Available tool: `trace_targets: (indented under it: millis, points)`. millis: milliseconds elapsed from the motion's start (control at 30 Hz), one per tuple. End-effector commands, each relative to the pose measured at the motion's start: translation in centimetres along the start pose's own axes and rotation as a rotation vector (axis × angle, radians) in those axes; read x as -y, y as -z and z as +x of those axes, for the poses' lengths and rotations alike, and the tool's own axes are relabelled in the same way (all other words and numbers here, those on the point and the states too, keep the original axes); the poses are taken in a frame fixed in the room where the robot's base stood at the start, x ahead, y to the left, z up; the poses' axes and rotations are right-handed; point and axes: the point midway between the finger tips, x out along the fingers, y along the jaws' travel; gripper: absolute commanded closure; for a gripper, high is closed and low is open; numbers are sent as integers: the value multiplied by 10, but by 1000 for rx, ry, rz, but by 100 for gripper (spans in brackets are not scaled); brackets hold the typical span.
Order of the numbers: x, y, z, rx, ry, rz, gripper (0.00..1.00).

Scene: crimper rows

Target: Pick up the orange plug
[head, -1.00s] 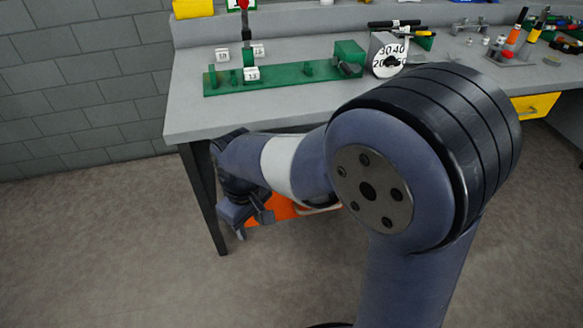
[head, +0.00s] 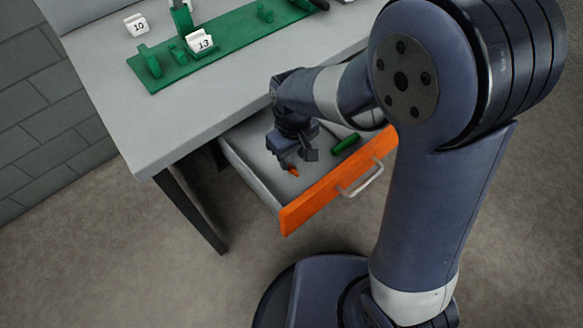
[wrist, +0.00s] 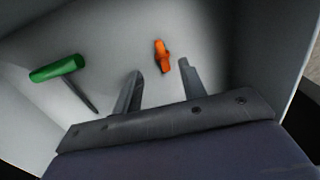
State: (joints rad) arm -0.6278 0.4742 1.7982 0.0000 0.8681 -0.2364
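The orange plug (wrist: 162,57) lies on the drawer floor in the wrist view, just beyond and between my fingertips, nearer the right one. My gripper (wrist: 160,68) is open, its two fingers apart with nothing between them. In the head view my gripper (head: 296,160) points down into the open drawer. The orange plug (head: 293,171) shows there as a small orange spot close to the fingertips, partly hidden by them. I cannot tell the exact height between fingertips and plug.
The drawer has an orange front (head: 325,195) with a handle and grey walls. A green-handled tool (wrist: 57,69) lies left of the plug in the wrist view. The workbench (head: 165,120) overhangs the drawer's back. A green fixture (head: 225,47) with white number tags stands on top.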

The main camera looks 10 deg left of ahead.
Motion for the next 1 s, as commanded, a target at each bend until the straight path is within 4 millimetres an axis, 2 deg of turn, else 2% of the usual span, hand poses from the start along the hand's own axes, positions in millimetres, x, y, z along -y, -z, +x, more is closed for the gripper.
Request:
trace_targets:
  millis: [33, 200, 533, 1000]
  points:
    - [3, 0, 12, 5, 1, -2, 60]
    - [5, 1, 34, 3, 1, 0, 60]
    - [4, 1, 38, 1, 0, 0, 61]
    - [4, 1, 38, 1, 0, 0, 100]
